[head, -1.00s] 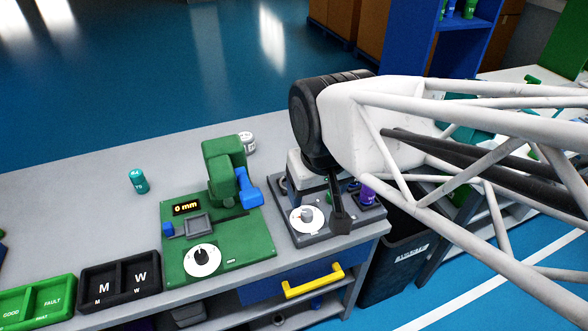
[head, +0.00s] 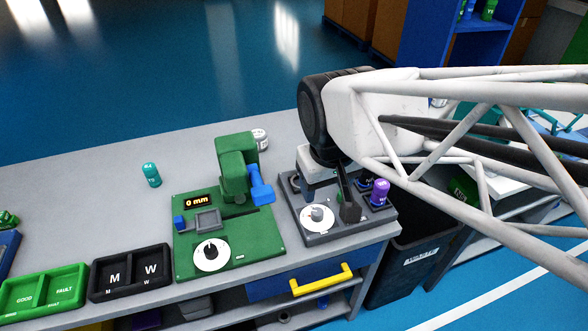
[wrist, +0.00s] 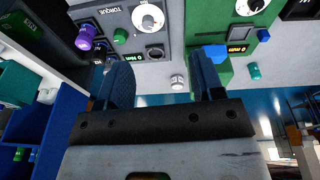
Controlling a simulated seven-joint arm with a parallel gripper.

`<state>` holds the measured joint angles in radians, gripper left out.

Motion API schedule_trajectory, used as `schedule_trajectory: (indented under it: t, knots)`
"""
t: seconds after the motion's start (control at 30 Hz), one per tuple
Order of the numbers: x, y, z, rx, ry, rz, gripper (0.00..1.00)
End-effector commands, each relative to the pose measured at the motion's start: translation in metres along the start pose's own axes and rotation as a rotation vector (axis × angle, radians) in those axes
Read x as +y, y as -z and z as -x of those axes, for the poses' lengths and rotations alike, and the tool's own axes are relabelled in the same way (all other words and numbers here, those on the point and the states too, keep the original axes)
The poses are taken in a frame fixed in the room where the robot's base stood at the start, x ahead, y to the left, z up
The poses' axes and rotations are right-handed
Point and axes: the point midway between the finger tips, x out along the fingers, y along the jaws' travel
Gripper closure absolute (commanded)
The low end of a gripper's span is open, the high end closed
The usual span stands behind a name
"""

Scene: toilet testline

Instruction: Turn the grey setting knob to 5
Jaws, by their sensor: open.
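The grey setting knob (head: 317,212) sits on a white dial on the dark grey torque device (head: 340,236) at the table's right front. In the wrist view the knob (wrist: 148,20) shows near the top edge, on the panel marked TORQUE. My gripper (wrist: 160,74) is open with nothing between its two dark fingers. In the head view my gripper (head: 347,196) is over the device, just right of the dial, and apart from the knob as far as I can see. The dial's markings are too small to read.
A green device (head: 262,235) with its own dial and a 0 mm display stands left. A purple bottle (head: 380,190) stands at the torque device's right. A teal bottle (head: 151,175), a black M/W tray (head: 130,290) and a green tray (head: 42,308) are further left.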

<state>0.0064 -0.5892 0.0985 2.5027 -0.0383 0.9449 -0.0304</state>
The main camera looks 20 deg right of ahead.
Motion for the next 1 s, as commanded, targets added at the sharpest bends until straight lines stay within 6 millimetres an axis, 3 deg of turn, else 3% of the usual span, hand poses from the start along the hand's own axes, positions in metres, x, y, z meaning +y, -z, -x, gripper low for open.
schedule_trajectory:
  t: [0.47, 1.0]
  knots:
    - [0.014, 0.059, -0.066, -0.197, -0.053, 0.271, 0.39]
    - [0.028, 0.111, -0.168, -0.434, -0.057, 0.606, 0.39]
